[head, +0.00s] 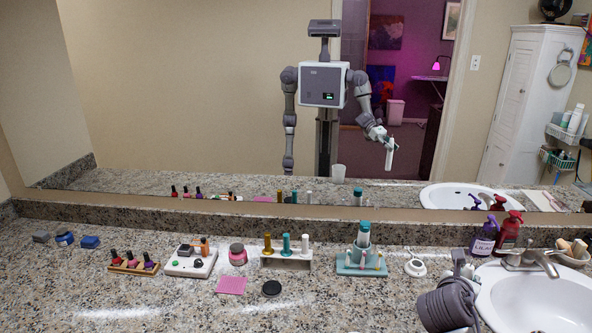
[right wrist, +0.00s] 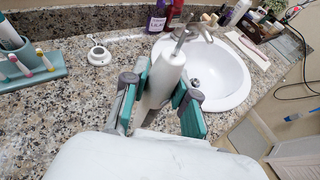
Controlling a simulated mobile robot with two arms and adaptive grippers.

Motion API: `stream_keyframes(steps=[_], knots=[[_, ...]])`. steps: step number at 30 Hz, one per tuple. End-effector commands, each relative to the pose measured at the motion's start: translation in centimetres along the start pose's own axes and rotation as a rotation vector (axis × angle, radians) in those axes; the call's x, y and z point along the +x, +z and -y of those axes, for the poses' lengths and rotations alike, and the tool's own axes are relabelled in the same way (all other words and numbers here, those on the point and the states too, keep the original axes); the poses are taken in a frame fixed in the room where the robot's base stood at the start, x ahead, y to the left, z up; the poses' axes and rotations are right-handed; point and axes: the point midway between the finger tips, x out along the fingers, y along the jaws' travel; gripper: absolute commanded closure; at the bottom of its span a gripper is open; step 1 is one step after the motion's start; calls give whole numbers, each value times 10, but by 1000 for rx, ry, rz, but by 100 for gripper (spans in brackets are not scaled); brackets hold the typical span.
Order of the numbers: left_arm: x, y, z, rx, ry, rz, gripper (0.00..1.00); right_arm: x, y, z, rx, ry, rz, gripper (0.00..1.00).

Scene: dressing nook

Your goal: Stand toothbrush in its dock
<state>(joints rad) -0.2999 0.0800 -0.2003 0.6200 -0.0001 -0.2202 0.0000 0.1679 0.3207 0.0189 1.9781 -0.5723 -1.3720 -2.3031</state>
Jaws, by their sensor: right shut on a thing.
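A white electric toothbrush (right wrist: 168,78) is held between the teal-padded fingers of my right gripper (right wrist: 163,98). It points up and away in the right wrist view. My right gripper (head: 463,262) is over the counter, just left of the sink, in the head view; my grey wrist largely hides the toothbrush there. My left gripper is out of sight.
A teal stand (head: 362,269) with a cup and small brushes is left of the dock. Purple (head: 484,238) and red (head: 508,233) pump bottles stand behind the sink (head: 540,300). A black disc (head: 271,288) lies farther left. Counter in front of the dock is clear.

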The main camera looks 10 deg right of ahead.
Motion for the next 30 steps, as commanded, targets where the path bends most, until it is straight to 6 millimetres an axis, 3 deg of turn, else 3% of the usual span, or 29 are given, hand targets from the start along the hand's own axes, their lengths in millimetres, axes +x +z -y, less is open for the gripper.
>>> stream_keyframes(steps=[5, 8, 12, 18, 23, 30], knots=[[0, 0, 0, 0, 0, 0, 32, -38, 11, -36, -64, 153, 10, 100], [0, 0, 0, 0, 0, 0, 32, -79, 6, -66, -130, 304, 10, 100], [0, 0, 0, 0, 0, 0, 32, -142, -21, -95, -225, 524, 4, 100], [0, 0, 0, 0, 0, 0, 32, -210, -63, -106, -316, 749, -1, 100], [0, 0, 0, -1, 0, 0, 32, -234, -78, -106, -345, 827, 3, 100], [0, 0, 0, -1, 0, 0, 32, -238, -81, -105, -347, 838, 1, 100]])
